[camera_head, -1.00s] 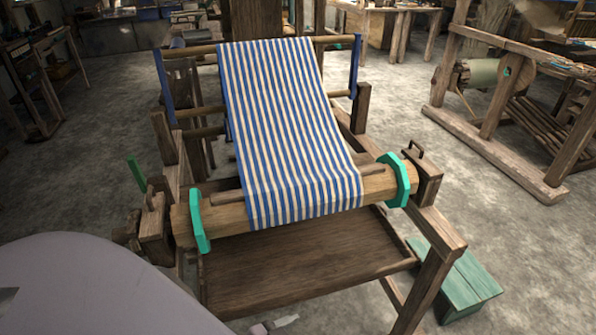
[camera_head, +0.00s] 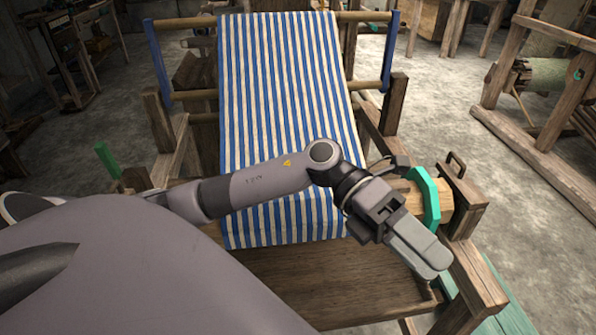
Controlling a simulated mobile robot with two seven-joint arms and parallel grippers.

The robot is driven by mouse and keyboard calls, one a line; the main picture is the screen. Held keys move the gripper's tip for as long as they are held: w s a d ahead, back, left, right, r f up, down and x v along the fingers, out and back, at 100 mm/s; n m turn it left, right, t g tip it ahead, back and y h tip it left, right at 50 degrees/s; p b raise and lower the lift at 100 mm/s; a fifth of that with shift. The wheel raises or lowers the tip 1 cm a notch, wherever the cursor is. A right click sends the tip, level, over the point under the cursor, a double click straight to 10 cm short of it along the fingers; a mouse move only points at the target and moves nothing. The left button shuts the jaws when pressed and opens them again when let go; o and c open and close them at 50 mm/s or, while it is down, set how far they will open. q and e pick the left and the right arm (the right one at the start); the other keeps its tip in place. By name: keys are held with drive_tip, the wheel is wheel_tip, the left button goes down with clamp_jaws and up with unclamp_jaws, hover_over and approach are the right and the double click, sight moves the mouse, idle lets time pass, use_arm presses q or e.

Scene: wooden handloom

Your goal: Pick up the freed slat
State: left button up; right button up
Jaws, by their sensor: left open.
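My left arm reaches from the left across the front of the loom, and its gripper (camera_head: 418,243) hangs over the right front, near the green beam end. It is open, and I see nothing held in it. The blue-and-white striped cloth (camera_head: 285,100) runs down the loom to the wooden front beam (camera_head: 402,193). I cannot make out a loose slat; any slat along the beam is hidden behind my arm. My right gripper is not in view.
A green octagonal disc (camera_head: 429,200) stands at the beam's right end, close beside my left gripper. The loom's right post and rail (camera_head: 465,265) lie just beyond. A wooden board (camera_head: 330,290) spans below. Open concrete floor (camera_head: 440,110) lies to the right.

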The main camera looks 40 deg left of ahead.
use_arm(q)
drive_tip(key=a+f+m+y, duration=0.2)
drive_tip(key=a+f+y, duration=0.1)
drive_tip(key=a+y, duration=0.1)
wheel_tip(320, 180, up, 3)
drive_tip(key=t+y+b, duration=0.2)
drive_tip(key=y+b, duration=0.2)
drive_tip(key=y, duration=0.8)
hover_over(298, 197)
drive_tip(key=shift+w+a+f, duration=0.1)
drive_tip(key=shift+w+a, duration=0.1)
drive_tip(key=shift+a, duration=0.3)
drive_tip(key=shift+a+f+n, duration=0.1)
drive_tip(key=shift+f+n, duration=0.2)
drive_tip(key=f, duration=0.6)
drive_tip(key=shift+w+d+f, duration=0.1)
drive_tip(key=shift+d, duration=0.2)
drive_tip(key=shift+c, duration=0.3)
